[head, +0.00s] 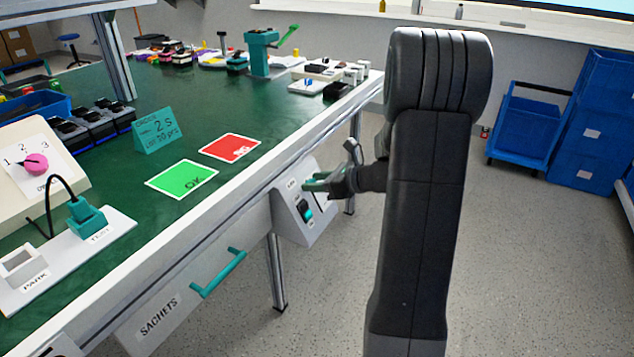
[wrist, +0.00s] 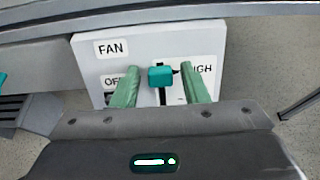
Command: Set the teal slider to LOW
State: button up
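The teal slider (wrist: 160,76) sits on a dark upright slot in the white fan panel (wrist: 85,55). A small dark pointer beside it points toward the label ending in "GH", which is partly covered by a finger. No LOW label is readable. My gripper (wrist: 160,67) is open, with one green finger on each side of the slider and a gap on both sides. In the head view my gripper (head: 316,182) is at the front of the panel box (head: 293,228) under the table edge; the slider cannot be made out there.
A dark switch with a teal part (head: 305,210) is on the panel box, near an OFF label (wrist: 112,81) in the wrist view. A drawer with a teal handle (head: 218,273) is to the left. The green table (head: 130,205) overhangs the box. Open floor lies to the right.

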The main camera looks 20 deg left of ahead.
aim_at(319, 208)
grip_shut()
jog(key=d+f+b, duration=0.1)
jog(key=f, duration=0.1)
jog(key=d+f, duration=0.1)
jog(key=f, duration=0.2)
jog(key=d+f+b, duration=0.1)
jog(key=d+f, duration=0.1)
jog(key=shift+s+f+b, duration=0.3)
jog(key=shift+s+f, duration=0.05)
jog(key=shift+o, duration=0.6)
grip_release()
jog(key=shift+o, duration=0.4)
jog(key=shift+r, duration=0.1)
jog(key=shift+w+d+r, duration=0.1)
jog(key=shift+d, duration=0.05)
jog(key=p+v, duration=0.4)
jog(key=v, duration=0.9)
jog(key=shift+d, duration=0.35)
